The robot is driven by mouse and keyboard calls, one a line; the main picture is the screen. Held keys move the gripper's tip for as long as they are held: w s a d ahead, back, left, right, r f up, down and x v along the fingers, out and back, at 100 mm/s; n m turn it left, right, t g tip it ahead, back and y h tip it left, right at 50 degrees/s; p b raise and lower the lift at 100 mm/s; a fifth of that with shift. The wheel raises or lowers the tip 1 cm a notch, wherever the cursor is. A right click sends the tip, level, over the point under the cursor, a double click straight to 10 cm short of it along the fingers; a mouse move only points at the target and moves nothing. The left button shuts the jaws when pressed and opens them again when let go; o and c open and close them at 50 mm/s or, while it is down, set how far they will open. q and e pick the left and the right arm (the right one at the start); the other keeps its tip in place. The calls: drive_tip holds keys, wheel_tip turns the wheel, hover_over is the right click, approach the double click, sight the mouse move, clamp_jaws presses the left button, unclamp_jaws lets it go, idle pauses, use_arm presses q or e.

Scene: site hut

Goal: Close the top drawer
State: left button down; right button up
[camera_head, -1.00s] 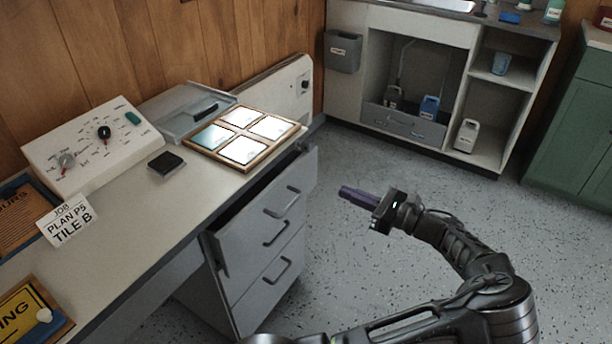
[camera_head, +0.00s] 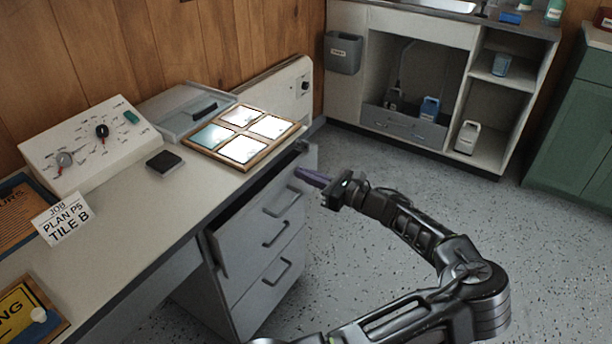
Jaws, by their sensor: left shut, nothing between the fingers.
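The grey top drawer (camera_head: 240,231) of the desk pedestal stands partly open, with a dark gap behind its front panel. Its bar handle (camera_head: 284,204) is on the front. My left gripper (camera_head: 299,173), with purple fingers, is shut and empty. Its fingertips overlap the upper right part of the drawer front in the picture, above the handle. I cannot tell whether they touch the panel. Two lower handles (camera_head: 276,236) (camera_head: 277,272) show below, and those fronts sit further in. My right gripper is not in view.
The desk top (camera_head: 130,215) overhangs the drawers and carries a control panel (camera_head: 88,145), a black box (camera_head: 165,162) and a framed set of tiles (camera_head: 243,150). Speckled floor (camera_head: 400,170) to the right is clear up to the sink cabinet (camera_head: 347,85).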

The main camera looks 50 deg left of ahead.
sight(290, 167)
use_arm(q)
drive_tip(key=p+x, duration=0.2)
drive_tip(key=x, duration=0.2)
drive_tip(key=shift+s+a+r+p, duration=0.1)
drive_tip(key=shift+a+r+p, duration=0.1)
drive_tip(key=shift+p, duration=0.2)
drive_tip(key=shift+s+a, duration=0.1)
drive_tip(key=shift+a, duration=0.1)
